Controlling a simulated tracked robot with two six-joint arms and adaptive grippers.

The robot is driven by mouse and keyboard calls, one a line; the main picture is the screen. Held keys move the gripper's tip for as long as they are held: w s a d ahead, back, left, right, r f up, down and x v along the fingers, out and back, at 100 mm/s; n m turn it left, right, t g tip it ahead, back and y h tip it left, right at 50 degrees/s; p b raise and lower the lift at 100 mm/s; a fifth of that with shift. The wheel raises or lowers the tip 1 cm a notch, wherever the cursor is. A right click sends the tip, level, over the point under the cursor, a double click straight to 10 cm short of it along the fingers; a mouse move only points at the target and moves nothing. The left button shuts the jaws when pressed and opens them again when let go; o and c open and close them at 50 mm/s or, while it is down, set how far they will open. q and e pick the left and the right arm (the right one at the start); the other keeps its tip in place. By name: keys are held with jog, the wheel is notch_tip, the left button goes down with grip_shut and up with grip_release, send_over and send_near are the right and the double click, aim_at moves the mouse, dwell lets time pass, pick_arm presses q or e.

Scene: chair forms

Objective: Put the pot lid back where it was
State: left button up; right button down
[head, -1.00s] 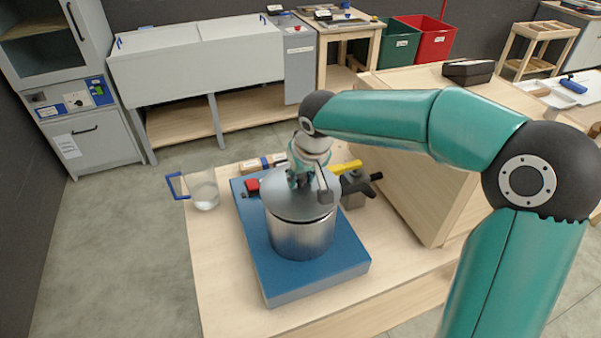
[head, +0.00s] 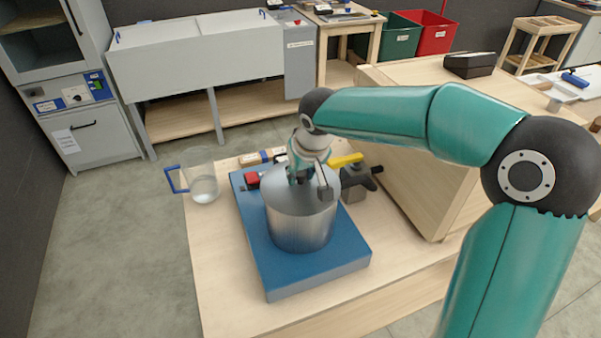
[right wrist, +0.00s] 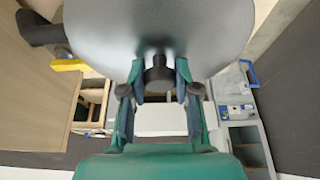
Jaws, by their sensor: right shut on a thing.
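The steel pot (head: 300,226) stands upright on a blue block (head: 318,281) on the light wooden table. The grey metal lid (head: 288,192) is at the pot's top; it fills the upper part of the right wrist view (right wrist: 160,30). In the head view I see no clear gap between lid and rim, but I cannot tell whether the lid is fully seated. My right gripper (head: 302,178) is over the lid, shut on its dark knob (right wrist: 158,75). The gripper and wrist hide part of the lid in the head view. My left gripper is not in view.
A clear jug (head: 203,186) with a blue handle stands left of the block. A dark tool with a yellow part (head: 347,160) is close behind the pot at right. A wooden box (head: 425,150) stands further right. The table's front left is clear.

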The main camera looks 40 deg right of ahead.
jog(key=shift+f, duration=0.15)
jog(key=c, duration=0.8)
grip_release()
jog(key=shift+o, duration=0.2)
